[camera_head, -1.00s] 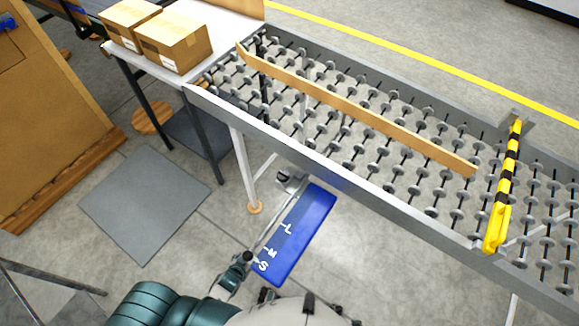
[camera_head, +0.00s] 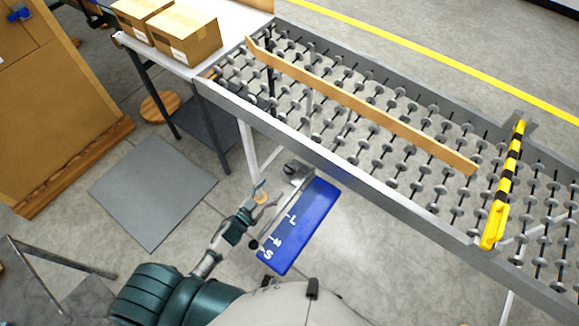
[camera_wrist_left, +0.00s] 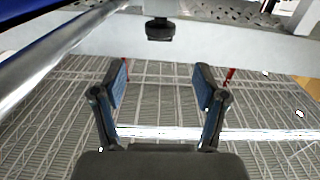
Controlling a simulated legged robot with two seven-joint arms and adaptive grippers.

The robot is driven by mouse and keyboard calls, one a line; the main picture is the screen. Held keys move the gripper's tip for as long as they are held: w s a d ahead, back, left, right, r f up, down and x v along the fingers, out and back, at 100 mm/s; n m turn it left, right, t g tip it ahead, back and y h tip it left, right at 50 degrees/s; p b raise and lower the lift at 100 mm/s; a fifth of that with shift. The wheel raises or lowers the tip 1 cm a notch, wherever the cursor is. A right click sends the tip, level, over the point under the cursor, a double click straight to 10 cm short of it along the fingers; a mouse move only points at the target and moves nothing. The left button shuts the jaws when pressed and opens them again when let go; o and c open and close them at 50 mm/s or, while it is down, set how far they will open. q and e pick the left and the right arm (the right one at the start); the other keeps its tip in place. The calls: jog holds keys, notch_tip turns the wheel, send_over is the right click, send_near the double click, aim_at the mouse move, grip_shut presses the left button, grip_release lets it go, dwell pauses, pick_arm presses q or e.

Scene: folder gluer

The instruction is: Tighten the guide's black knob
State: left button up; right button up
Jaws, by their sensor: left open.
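The black knob (camera_wrist_left: 159,28) shows in the left wrist view on the near face of a grey metal beam, beyond the fingertips. In the head view a dark knob (camera_head: 291,168) sits at the far end of a metal rod beside the blue S-M-L scale plate (camera_head: 303,222). My left gripper (camera_head: 268,194) is just short of it, left of the plate. In the left wrist view the gripper (camera_wrist_left: 161,80) is open, its blue-padded fingers apart with nothing between them. The knob lies ahead, roughly centred between them, apart from both. My right gripper is not in view.
The skate-wheel conveyor (camera_head: 350,185) has a wooden guide rail (camera_head: 365,108) and a yellow-black bar (camera_head: 503,185) across it. Cartons (camera_head: 186,34) stand on a table at the upper left. A metal rod (camera_wrist_left: 60,55) runs close left of the gripper in the wrist view.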

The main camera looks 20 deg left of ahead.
aim_at(289, 168)
pick_arm(q)
jog(key=x, duration=1)
jog(key=shift+w, duration=0.3)
jog(key=shift+w+d, duration=0.25)
jog(key=shift+w, duration=0.25)
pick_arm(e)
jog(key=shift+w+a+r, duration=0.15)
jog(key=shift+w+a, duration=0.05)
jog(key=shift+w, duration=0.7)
pick_arm(q)
jog(key=c, duration=1.1)
jog(key=shift+c, duration=0.2)
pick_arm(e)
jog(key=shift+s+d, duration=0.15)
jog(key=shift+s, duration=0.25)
